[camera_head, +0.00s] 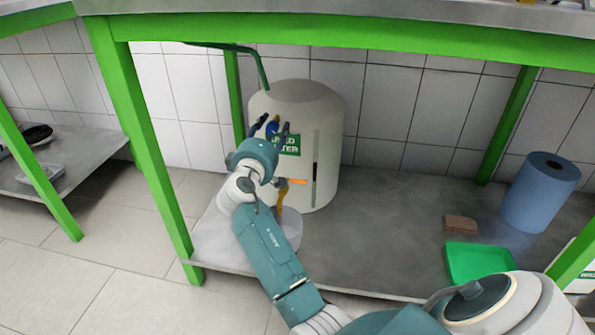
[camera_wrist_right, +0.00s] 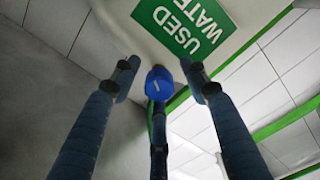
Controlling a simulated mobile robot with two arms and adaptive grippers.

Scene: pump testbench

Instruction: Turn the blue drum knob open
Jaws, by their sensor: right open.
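The blue knob (camera_head: 272,128) is on the front of the white drum (camera_head: 318,110), near its green "USED WATER" label (camera_head: 290,146). My right gripper (camera_head: 270,124) is at the drum's upper front, with its dark fingers spread near the knob and partly covering it. In the right wrist view the blue knob (camera_wrist_right: 159,84) shows between the two outer fingertips, with a visible gap on both sides. A dark middle finger (camera_wrist_right: 158,150) lies below the knob there; whether it touches cannot be told. The right gripper is open. My left gripper does not show.
The drum stands on a grey lower shelf (camera_head: 375,220) within green table legs (camera_head: 145,140). An orange handle (camera_head: 293,181) is low on the drum, above a white bucket (camera_head: 290,228). A blue paper roll (camera_head: 541,192), brown sponge (camera_head: 460,224) and green tray (camera_head: 480,262) are at right.

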